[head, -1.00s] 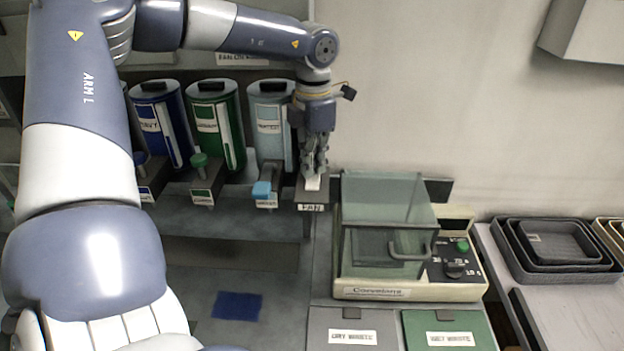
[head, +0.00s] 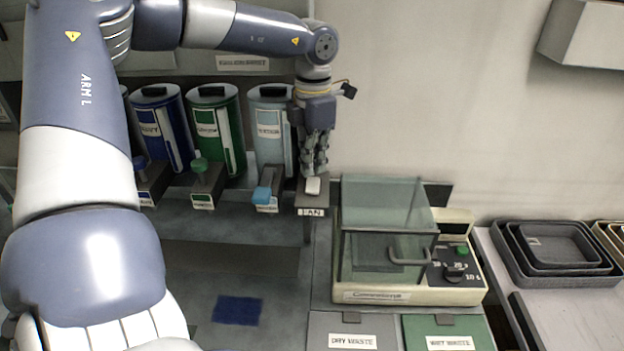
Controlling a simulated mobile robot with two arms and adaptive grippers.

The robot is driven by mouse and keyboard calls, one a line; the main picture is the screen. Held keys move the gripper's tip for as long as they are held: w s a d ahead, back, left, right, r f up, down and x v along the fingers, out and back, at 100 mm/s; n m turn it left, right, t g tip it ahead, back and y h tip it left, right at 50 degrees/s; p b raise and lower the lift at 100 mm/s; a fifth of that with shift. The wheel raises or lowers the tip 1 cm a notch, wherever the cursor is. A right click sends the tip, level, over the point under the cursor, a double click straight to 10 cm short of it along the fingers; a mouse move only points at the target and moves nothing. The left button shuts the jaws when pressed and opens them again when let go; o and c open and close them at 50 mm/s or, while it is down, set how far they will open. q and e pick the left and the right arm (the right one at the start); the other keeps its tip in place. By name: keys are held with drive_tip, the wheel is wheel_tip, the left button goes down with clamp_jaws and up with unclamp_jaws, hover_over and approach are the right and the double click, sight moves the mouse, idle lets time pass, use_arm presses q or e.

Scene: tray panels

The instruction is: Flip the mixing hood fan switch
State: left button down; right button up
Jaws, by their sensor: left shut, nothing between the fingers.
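The fan switch (head: 312,186) is a small white rocker on a dark box with a label that reads FAN (head: 311,212). It stands at the right end of the row of dispensers. My left gripper (head: 314,172) points down just above and behind the white rocker. Its fingers are shut with nothing between them. The fingertips are very close to the rocker; I cannot tell whether they touch it. My right gripper is not in view.
Navy (head: 163,128), green (head: 217,130) and light blue (head: 272,130) canisters with taps stand left of the switch. A clear-lidded balance-like device (head: 410,295) stands close on the right. Stacked dark trays (head: 505,262) lie farther right.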

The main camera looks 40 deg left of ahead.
sight(313, 179)
use_arm(q)
drive_tip(key=shift+r+p, duration=1.15)
drive_tip(key=shift+r, duration=1.3)
